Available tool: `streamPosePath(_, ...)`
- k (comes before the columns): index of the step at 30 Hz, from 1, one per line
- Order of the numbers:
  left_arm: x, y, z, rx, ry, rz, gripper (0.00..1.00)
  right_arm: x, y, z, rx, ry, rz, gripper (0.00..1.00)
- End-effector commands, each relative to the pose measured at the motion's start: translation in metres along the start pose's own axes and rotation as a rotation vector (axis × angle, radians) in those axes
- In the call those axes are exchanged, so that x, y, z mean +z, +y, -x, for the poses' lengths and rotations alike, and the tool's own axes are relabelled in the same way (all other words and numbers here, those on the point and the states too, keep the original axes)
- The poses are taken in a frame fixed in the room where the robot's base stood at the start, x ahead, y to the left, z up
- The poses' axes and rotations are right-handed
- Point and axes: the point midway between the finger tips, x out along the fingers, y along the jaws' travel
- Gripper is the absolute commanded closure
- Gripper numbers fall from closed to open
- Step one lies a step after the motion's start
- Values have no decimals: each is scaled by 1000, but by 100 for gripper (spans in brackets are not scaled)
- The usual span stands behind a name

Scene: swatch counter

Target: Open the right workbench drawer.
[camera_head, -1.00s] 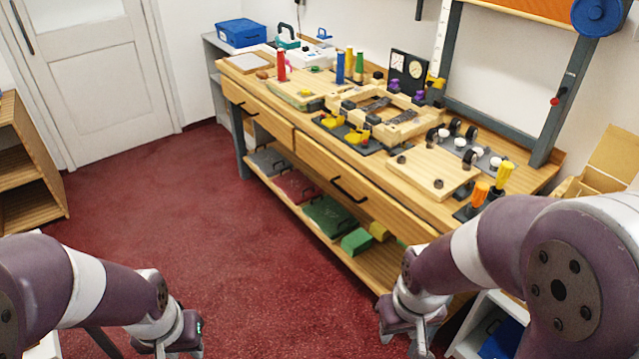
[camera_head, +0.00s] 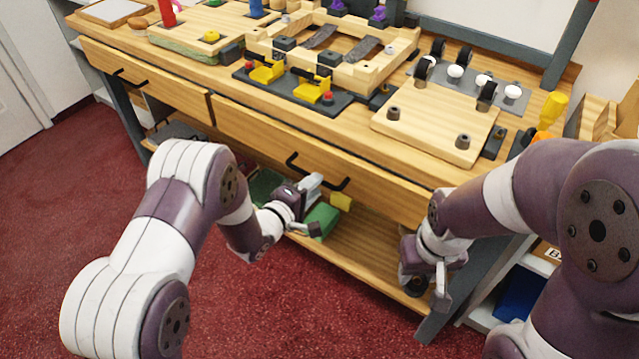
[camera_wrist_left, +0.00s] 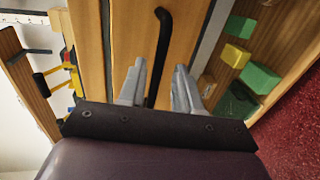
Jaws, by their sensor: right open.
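The right workbench drawer (camera_head: 265,137) is shut, its wooden front flush under the bench top. Its black bar handle (camera_head: 333,184) shows in the head view and in the left wrist view (camera_wrist_left: 161,45). My left gripper (camera_head: 316,207) is open and empty just in front of the handle. In the left wrist view, the handle's near end lies between its two fingers (camera_wrist_left: 158,88), with no grip on it visible. My right gripper (camera_head: 428,278) is open, low beside the bench's right end, away from the handle.
The left drawer (camera_head: 150,88) is shut. Green blocks (camera_head: 321,221) and a yellow block (camera_head: 341,202) lie on the lower shelf. A wooden board (camera_head: 435,128) and fixtures cover the bench top. A white shelf unit stands at the right. Red carpet is open at left.

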Motion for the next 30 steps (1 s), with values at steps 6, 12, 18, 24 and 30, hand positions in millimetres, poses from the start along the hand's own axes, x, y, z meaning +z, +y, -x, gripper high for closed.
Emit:
streamPosePath(6, 0, -1, -35, 0, 0, -1, 67, 1, 0, -6, 0, -1, 0, 57)
streamPosePath(12, 0, 0, -40, -2, 1, -1, 67, 1, 0, -6, 0, 0, 0, 57)
streamPosePath(18, 0, 0, -40, -2, 2, -1, 93, 1, 0, -6, 0, 0, 0, 57)
streamPosePath(24, -1, 0, -40, -2, 2, -1, 100, 1, 0, -6, 0, 0, 0, 57)
streamPosePath(30, -1, 0, -39, -3, 2, -1, 100, 1, 0, -5, 0, 0, 0, 57)
